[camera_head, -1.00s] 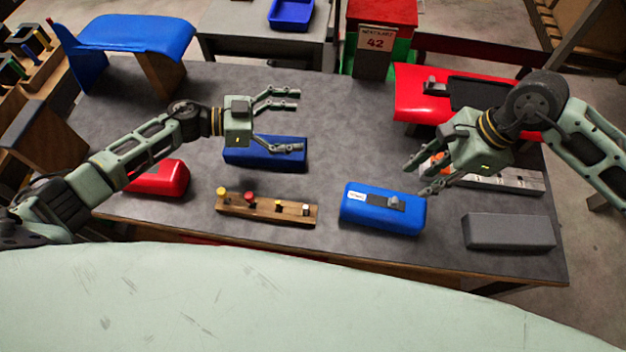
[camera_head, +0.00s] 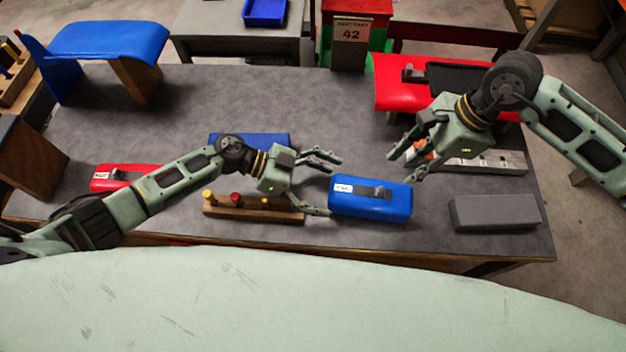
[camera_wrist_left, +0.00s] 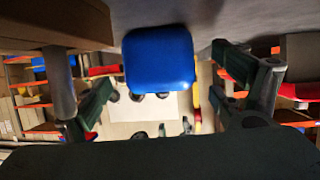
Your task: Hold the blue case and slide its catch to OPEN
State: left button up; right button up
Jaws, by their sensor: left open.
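The blue case (camera_head: 372,205) lies on the grey table, right of the table's middle. On its top are a white label at the left end and a dark catch plate with a grey knob (camera_head: 385,190) towards the right. My left gripper (camera_head: 333,186) is open at the case's left end, one finger on the far side and one on the near side. In the left wrist view the blue end of the case (camera_wrist_left: 158,60) shows between the spread fingers, apart from both. My right gripper (camera_head: 402,166) is open and empty, above and behind the case's right end.
A grey block (camera_head: 495,212) lies to the right, a red case (camera_head: 110,183) at the left. Another blue block (camera_head: 235,139) is partly hidden behind my left arm.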

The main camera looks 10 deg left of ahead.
pick_arm(q)
jog(key=shift+d+f, duration=0.15)
jog(key=shift+d, duration=0.1)
jog(key=shift+c, duration=0.4)
